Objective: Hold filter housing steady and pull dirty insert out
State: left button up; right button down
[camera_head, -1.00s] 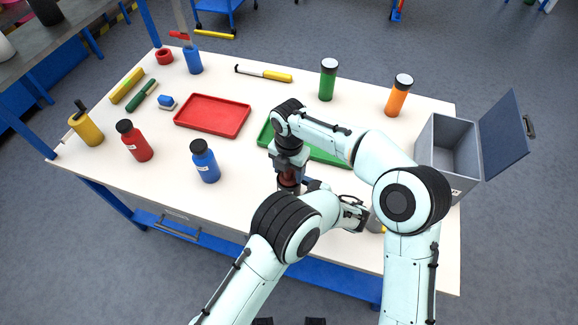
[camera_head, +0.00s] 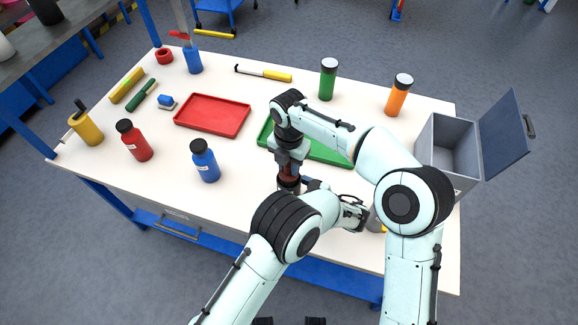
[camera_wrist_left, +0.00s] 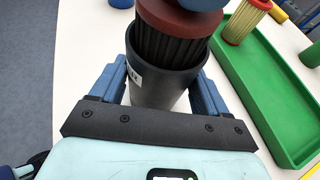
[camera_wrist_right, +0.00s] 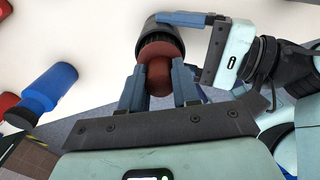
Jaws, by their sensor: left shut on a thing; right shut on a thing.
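The dark grey filter housing (camera_wrist_left: 165,82) stands upright on the table, with a white label on its side. My left gripper (camera_wrist_left: 158,72) is shut around the housing, one blue finger on each side. The dirty insert (camera_wrist_left: 170,42) has dark pleats and a red-brown cap; it is partly out of the housing, its lower part hidden inside. My right gripper (camera_wrist_right: 158,74) is shut on the insert's cap (camera_wrist_right: 160,62) from above. In the head view the insert (camera_head: 289,171) shows between my right gripper and the housing (camera_head: 288,187).
A green tray (camera_wrist_left: 268,120) beside the housing holds a yellow pleated insert with a red cap (camera_wrist_left: 238,28). A red tray (camera_head: 212,115), a blue bottle (camera_head: 205,162) and a red bottle (camera_head: 134,142) stand to the left. An open grey bin (camera_head: 450,150) is at the right.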

jog(key=shift+r, duration=4.75)
pick_arm(q)
jog(key=o, duration=1.2)
jog(key=shift+c, duration=0.2)
jog(key=v, duration=1.2)
jog(key=shift+s, duration=0.15)
pick_arm(e)
jog(key=shift+s, duration=0.1)
